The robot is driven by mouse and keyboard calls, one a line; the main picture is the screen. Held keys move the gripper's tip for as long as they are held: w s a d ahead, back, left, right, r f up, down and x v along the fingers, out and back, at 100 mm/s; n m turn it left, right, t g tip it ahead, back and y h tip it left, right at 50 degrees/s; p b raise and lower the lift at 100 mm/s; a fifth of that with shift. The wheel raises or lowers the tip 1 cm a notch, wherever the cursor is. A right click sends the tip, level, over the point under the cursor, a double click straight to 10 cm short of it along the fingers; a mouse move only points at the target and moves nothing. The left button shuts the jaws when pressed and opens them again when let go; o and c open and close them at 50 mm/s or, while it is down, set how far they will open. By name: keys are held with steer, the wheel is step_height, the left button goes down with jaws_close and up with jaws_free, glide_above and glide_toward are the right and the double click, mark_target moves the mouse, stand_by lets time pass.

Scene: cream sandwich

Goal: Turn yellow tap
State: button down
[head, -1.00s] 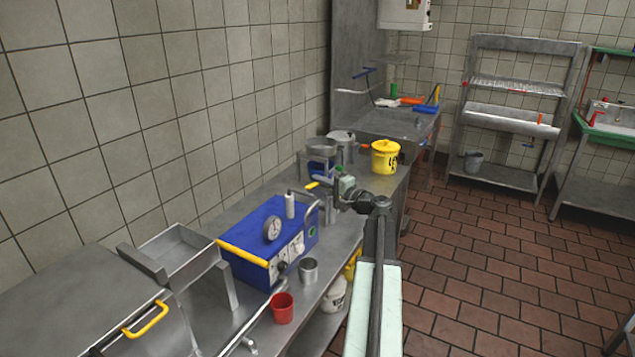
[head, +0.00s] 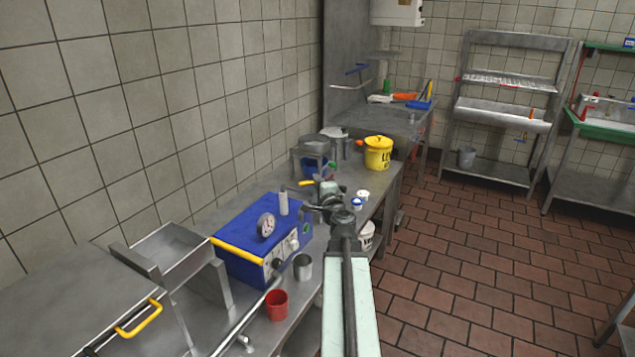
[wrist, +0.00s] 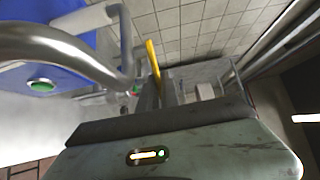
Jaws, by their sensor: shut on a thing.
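The yellow tap (head: 306,183) shows as a small yellow lever just left of my gripper, above the counter behind the blue machine. In the wrist view the tap (wrist: 152,57) is a thin, upright, slightly tilted yellow bar whose lower end runs down to my gripper (wrist: 165,92). My gripper (head: 314,191) is shut on the tap's lever. The fingertips and the gripped end are largely hidden by the gripper body. A curved metal pipe (wrist: 60,42) passes close at the left of the wrist view.
The blue machine (head: 262,238) with a gauge stands left of my arm. A red cup (head: 277,305) and a metal cup (head: 303,267) stand in front of it. The tiled floor (head: 460,260) at right is clear.

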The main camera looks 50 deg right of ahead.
stand_by(0.3)
steer(key=c, duration=1.6)
jaws_free()
steer(key=shift+a, duration=0.15)
